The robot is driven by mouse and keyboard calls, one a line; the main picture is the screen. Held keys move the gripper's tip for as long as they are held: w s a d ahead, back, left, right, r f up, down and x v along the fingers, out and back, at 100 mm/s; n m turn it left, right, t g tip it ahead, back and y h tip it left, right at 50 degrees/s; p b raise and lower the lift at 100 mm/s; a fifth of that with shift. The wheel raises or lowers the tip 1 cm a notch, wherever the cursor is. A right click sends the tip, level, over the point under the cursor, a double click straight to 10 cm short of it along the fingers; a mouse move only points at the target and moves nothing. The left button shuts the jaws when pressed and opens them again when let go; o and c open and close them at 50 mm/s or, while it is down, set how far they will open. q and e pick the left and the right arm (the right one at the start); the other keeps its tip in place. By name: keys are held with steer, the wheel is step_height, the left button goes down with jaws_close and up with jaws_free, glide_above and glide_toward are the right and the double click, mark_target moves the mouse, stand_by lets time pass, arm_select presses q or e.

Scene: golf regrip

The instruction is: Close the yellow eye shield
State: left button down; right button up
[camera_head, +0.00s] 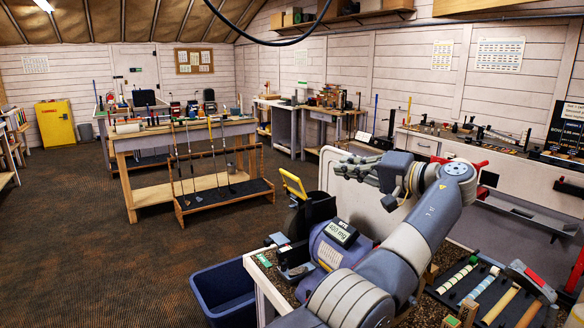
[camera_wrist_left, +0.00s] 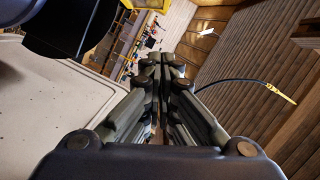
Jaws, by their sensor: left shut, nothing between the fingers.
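The yellow eye shield (camera_head: 294,184) is tilted up above the black wheel guard (camera_head: 318,206) of the purple-grey grinder (camera_head: 328,248) on the bench. A yellow frame at the top edge of the left wrist view looks like the same eye shield (camera_wrist_left: 148,4). My left gripper (camera_head: 342,167) is shut and empty, above and to the right of the shield and apart from it. Its shut fingers (camera_wrist_left: 163,62) also show in the left wrist view. My right gripper is in neither view.
The grinder stands on a bench with a speckled top (camera_head: 276,276). A blue bin (camera_head: 224,290) is on the floor to its left. A tray of grips and tools (camera_head: 480,290) lies at the right. A club rack (camera_head: 224,192) stands farther back.

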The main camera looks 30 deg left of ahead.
mark_target(294, 185)
arm_select(q)
steer(key=s+a+f+p, duration=0.2)
steer(key=a+p, duration=0.3)
steer(key=a, duration=0.5)
steer(key=shift+f, duration=0.15)
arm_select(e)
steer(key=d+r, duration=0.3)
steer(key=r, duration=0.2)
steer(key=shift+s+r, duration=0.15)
arm_select(q)
steer(key=shift+a, duration=0.1)
